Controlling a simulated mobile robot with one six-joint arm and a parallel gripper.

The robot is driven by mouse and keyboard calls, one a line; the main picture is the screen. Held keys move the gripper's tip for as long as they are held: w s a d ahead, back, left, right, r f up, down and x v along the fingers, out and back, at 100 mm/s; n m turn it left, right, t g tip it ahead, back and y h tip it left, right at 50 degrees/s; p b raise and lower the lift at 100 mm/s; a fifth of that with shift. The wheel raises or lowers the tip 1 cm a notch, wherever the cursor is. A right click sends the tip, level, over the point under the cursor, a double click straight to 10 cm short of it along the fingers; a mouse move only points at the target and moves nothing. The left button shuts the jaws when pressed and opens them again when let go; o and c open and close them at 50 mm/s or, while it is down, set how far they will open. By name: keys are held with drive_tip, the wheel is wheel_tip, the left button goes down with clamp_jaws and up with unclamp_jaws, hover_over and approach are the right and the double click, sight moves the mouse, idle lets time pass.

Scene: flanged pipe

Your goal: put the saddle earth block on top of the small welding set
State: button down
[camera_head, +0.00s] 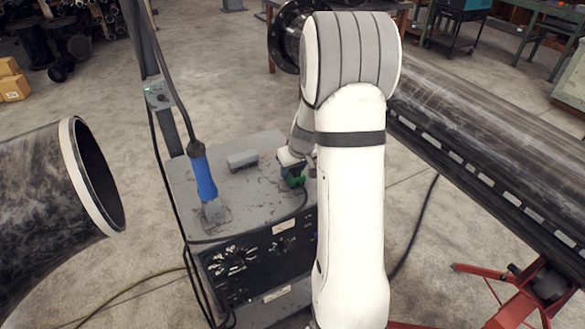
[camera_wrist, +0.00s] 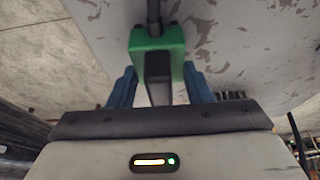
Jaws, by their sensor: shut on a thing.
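The small welding set (camera_head: 245,190) is a grey, scuffed box with a black fan front, left of my arm in the head view. The saddle earth block seems to be the green block (camera_head: 295,180) over the right part of its top. In the wrist view the green block (camera_wrist: 158,42) sits between my blue fingers, with a dark cable or stem at its far side. My gripper (camera_wrist: 158,75) is shut on it. The scuffed grey top lies close behind it. I cannot tell whether the block touches the top. My arm hides the set's right side.
A blue cable grip (camera_head: 203,178) with a grey foot stands on the set's top left, its cable rising. A small grey block (camera_head: 243,160) lies at the top's back. A large pipe (camera_head: 480,140) runs along the right; another pipe end (camera_head: 95,175) is at left.

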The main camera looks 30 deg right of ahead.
drive_tip(key=c, duration=0.7)
unclamp_jaws()
drive_tip(key=shift+f, duration=0.1)
drive_tip(key=shift+s+r, duration=0.1)
drive_tip(key=shift+r, duration=0.5)
drive_tip(key=v, duration=1.1)
drive_tip(key=shift+g, duration=0.6)
drive_tip(key=s+a+r, duration=0.1)
drive_tip(key=s+a, duration=0.4)
drive_tip(key=s, duration=0.2)
drive_tip(key=s+a+r, duration=0.1)
drive_tip(key=s+a, duration=0.5)
drive_tip(key=s, duration=0.1)
drive_tip(key=s+a+r, duration=0.2)
drive_tip(key=s+a, duration=0.3)
drive_tip(key=s, duration=0.3)
drive_tip(key=shift+s+a+b, duration=0.15)
drive_tip(key=shift+a+b, duration=0.15)
